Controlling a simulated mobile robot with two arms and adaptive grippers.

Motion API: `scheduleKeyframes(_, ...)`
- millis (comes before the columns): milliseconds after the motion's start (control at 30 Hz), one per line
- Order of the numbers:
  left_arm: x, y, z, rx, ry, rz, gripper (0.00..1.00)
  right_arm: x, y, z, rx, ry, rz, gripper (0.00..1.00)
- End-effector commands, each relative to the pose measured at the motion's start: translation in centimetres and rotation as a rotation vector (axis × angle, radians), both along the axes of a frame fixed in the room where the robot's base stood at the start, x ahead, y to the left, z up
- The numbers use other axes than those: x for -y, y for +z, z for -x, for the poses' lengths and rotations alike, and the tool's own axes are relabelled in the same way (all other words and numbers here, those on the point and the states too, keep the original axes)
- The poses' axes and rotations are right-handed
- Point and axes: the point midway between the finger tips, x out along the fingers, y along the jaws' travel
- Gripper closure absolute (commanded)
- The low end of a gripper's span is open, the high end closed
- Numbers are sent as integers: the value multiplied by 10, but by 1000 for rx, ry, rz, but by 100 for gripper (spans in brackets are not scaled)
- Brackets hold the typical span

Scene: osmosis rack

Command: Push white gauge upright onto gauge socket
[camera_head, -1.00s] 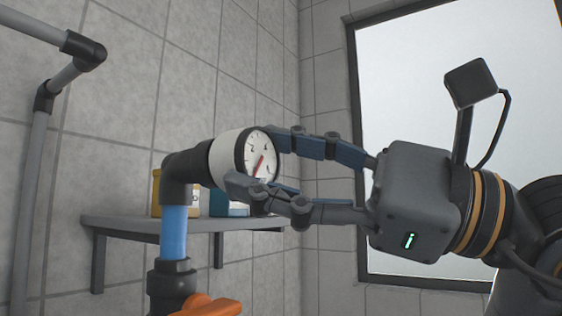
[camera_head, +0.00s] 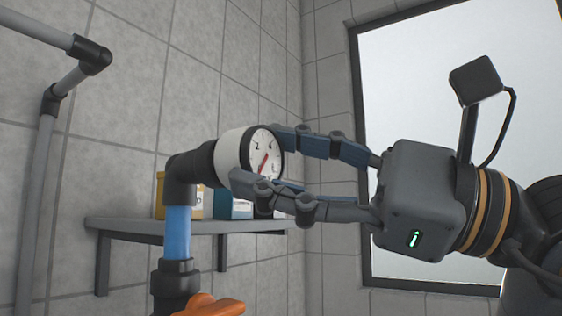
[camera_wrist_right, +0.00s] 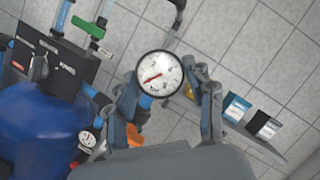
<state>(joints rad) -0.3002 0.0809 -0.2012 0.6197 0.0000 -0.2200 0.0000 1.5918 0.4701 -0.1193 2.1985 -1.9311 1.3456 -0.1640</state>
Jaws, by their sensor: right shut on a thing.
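The white gauge (camera_head: 264,153) has a round white dial with a red needle and a white and black body. It sits at the open end of the black elbow fitting (camera_head: 184,178), the gauge socket, on top of a blue pipe. The gauge faces right, towards my right gripper (camera_head: 262,158), whose two fingers are closed on its sides. In the right wrist view the gauge (camera_wrist_right: 160,74) shows face-on between the fingers, its needle pointing left. Whether the gauge is fully seated is hidden by its body. My left gripper is out of view.
A grey wall shelf (camera_head: 150,227) behind holds a yellow box (camera_head: 196,205) and a blue box (camera_head: 232,207). Grey pipes (camera_head: 40,180) run along the left. An orange handle (camera_head: 212,304) sits below the fitting. The right wrist view shows a blue tank (camera_wrist_right: 40,130) and another gauge (camera_wrist_right: 87,138).

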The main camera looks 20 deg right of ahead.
Motion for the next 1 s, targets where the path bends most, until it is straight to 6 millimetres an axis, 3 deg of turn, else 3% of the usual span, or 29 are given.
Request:
scheduleKeyframes(733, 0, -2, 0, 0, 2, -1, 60, -6, 0, -7, -1, 0, -1, 74)
scheduleKeyframes(767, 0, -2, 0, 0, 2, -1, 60, -5, 0, -7, 0, -1, -1, 41)
scheduleKeyframes(800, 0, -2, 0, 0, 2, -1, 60, -5, 0, -7, 0, -1, -1, 32)
scheduleKeyframes(867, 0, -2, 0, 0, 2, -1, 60, -5, 0, -7, 0, 0, 0, 20)
scheduleKeyframes(1000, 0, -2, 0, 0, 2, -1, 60, -5, 0, -7, 0, 0, 0, 20)
